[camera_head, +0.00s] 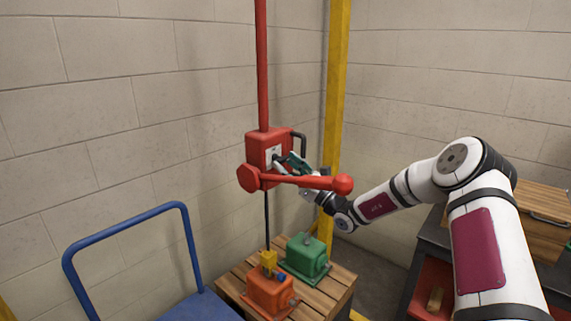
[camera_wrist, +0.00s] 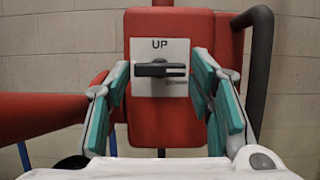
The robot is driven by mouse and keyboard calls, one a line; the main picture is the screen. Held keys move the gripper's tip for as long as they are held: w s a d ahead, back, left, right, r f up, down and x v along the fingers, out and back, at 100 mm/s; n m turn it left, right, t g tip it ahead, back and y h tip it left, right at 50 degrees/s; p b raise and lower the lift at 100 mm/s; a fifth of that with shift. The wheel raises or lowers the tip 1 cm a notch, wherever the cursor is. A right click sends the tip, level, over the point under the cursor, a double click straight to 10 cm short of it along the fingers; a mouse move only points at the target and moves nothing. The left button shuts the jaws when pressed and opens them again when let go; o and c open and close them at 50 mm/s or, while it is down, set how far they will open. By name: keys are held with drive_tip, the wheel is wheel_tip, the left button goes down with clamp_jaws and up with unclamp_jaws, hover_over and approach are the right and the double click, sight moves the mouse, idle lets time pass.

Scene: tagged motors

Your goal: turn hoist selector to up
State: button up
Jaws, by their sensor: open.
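The hoist control is a red box (camera_head: 262,146) with a pale selector plate. In the wrist view the plate (camera_wrist: 143,87) reads UP at the top, with a small, partly hidden label at lower right. The black selector knob (camera_wrist: 150,69) lies level, its white mark at the right end. My gripper (camera_wrist: 160,80) is open, its teal-padded fingers on either side of the plate and knob. No finger visibly touches the knob. In the head view my gripper (camera_head: 290,165) is at the front of the box, partly behind the red lever.
A red lever (camera_head: 295,180) with a ball end crosses in front of my gripper. A dark bent pipe (camera_wrist: 262,60) runs right of the box. Below, an orange motor (camera_head: 268,293) and a green motor (camera_head: 305,257) stand on a wooden pallet. A blue cart (camera_head: 125,228) stands left.

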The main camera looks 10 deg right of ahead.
drive_tip(key=shift+w+a+r, duration=0.2)
drive_tip(key=shift+w+a, duration=0.1)
drive_tip(key=shift+w, duration=0.1)
drive_tip(key=c, duration=0.9)
